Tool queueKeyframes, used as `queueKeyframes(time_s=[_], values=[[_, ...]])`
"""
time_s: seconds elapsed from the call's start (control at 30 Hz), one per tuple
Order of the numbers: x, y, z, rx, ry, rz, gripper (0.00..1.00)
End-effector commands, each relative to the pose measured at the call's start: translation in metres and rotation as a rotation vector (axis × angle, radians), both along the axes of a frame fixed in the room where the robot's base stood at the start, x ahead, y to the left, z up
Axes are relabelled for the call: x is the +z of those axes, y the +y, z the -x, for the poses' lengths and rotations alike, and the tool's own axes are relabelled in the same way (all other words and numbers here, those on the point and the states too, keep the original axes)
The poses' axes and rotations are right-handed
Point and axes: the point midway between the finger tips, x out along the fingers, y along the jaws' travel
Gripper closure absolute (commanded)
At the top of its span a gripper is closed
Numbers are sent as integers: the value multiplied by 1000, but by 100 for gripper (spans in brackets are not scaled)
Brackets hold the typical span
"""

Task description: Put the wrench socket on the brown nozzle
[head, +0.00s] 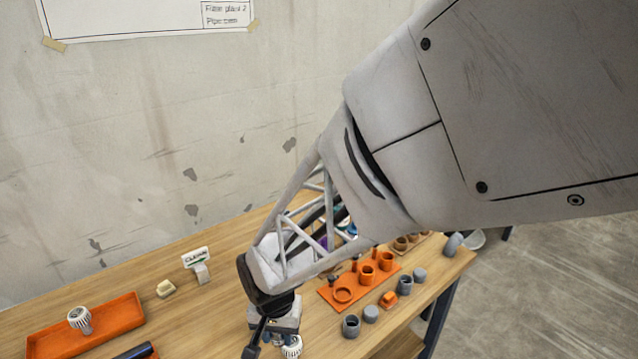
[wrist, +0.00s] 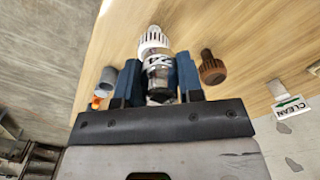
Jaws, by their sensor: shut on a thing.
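In the wrist view my gripper (wrist: 159,72) has its two blue fingers closed on a grey, shiny cylinder marked "24", which I take for the wrench socket (wrist: 159,78). A white ribbed piece (wrist: 153,39) shows at its far end; I cannot tell whether the two are joined. The brown nozzle (wrist: 212,71), with a ribbed head and short stem, is just right of the right finger, apart from it. In the head view my gripper (head: 286,334) points down at the bottom edge, with the white ribbed piece (head: 292,347) at its tip. I do not make out the brown nozzle there.
An orange tray (head: 45,341) at left bears a white ribbed nozzle (head: 80,318). A CLEAN sign (head: 197,258) and a small beige block (head: 165,289) stand behind. To the right are an orange fixture board (head: 330,298) and several grey and orange pipe pieces.

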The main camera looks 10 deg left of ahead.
Motion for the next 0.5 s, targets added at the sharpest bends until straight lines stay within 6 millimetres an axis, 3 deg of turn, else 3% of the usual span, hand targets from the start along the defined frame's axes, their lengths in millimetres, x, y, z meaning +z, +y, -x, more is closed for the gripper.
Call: queueKeyframes(time_s=[0.5], values=[[-7, 43, -55, 0, 1, 0, 91]])
